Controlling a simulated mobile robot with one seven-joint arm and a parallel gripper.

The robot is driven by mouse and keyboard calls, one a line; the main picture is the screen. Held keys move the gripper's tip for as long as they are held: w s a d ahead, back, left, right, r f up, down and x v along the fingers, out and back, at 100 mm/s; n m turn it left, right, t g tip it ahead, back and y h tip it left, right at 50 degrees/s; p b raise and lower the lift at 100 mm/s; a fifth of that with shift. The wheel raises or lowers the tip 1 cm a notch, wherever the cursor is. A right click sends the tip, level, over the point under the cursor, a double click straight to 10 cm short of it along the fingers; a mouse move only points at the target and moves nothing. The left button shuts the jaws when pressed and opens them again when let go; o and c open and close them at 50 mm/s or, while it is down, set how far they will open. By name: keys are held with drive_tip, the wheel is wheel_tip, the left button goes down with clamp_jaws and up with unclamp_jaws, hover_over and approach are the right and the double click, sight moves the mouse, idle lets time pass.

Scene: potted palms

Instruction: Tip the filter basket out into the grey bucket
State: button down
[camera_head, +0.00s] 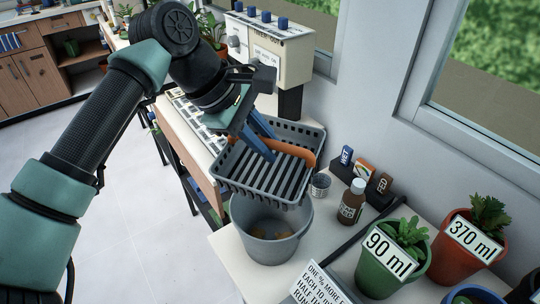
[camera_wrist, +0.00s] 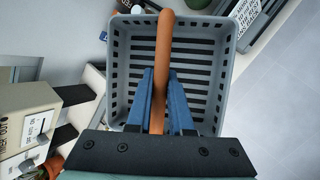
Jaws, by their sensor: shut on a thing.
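The filter basket (camera_head: 240,188) is grey and slotted, with an orange handle (camera_head: 302,160) arched over it. My gripper (camera_head: 268,156) has its blue fingers shut on this handle. The basket hangs over the back of the grey bucket (camera_head: 262,240) and appears tilted with its near side low. In the wrist view, the basket (camera_wrist: 229,80) shows a bare slatted floor, with the handle (camera_wrist: 163,45) between my fingers (camera_wrist: 160,80); the fingers hide part of the floor. The bucket is upright on the bench, with small brown pieces inside. The basket covers part of its mouth.
A small grey pot (camera_head: 320,186) and a brown bottle (camera_head: 351,202) stand right of the bucket. Potted plants labelled 90 ml (camera_head: 378,278) and 370 ml (camera_head: 452,262) stand nearer. A white timer box (camera_head: 292,62) is behind the basket, near the wall and window.

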sight(267, 139)
drive_tip(key=shift+r+p, duration=1.25)
drive_tip(key=shift+r, duration=0.85)
drive_tip(key=shift+f, duration=0.15)
